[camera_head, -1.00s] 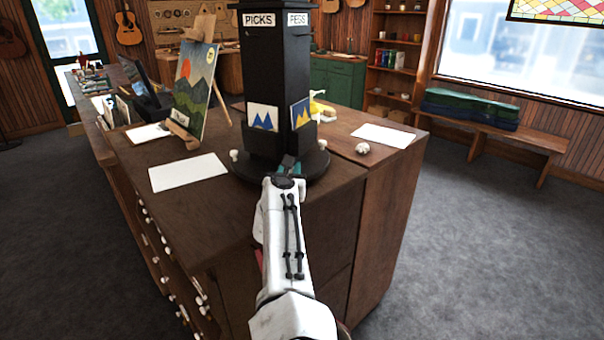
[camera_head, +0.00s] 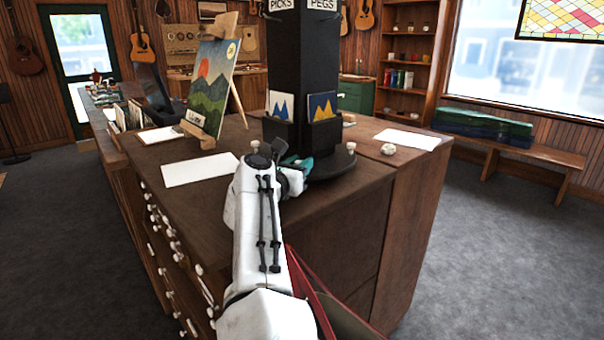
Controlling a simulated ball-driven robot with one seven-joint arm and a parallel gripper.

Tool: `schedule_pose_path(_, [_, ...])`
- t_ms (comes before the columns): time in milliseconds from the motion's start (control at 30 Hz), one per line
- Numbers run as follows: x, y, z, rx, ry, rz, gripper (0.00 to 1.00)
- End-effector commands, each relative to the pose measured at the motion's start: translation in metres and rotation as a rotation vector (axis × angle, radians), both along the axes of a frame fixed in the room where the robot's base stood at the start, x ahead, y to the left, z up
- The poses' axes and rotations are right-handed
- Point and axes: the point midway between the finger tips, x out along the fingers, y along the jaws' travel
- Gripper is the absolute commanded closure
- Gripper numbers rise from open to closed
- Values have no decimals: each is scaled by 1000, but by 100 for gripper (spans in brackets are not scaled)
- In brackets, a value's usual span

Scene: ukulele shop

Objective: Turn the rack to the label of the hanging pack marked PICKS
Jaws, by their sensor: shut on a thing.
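The rack (camera_head: 318,70) is a black square column on a round base (camera_head: 335,170), standing on the wooden counter. Its left face has a white PICKS label (camera_head: 279,5), cut by the top edge of the picture, and a pocket with a blue-and-white card (camera_head: 280,105). Its right face, now the wider one, has the PEGS label (camera_head: 322,4) and a blue-and-yellow card (camera_head: 322,106). Pale knobs (camera_head: 350,147) stand on the base rim. My gripper (camera_head: 297,165), with teal fingertips, is shut at the base's front left rim; the knob it holds is hidden. No hanging pack shows clearly.
The wooden counter (camera_head: 225,215) has an easel painting (camera_head: 212,85) and a white sheet (camera_head: 200,169) left of the rack. Another sheet (camera_head: 408,139) and a small white object (camera_head: 388,149) lie to its right. Grey floor (camera_head: 500,260) is open at right.

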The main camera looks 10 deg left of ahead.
Motion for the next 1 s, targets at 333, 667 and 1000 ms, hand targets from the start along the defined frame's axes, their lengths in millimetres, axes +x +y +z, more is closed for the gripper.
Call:
schedule_pose_path(333, [0,0,3,0,-4,-8,100])
schedule_pose_path(667, [0,0,3,0,-4,-8,62])
schedule_pose_path(1000, [0,1,1,1,-1,-8,51])
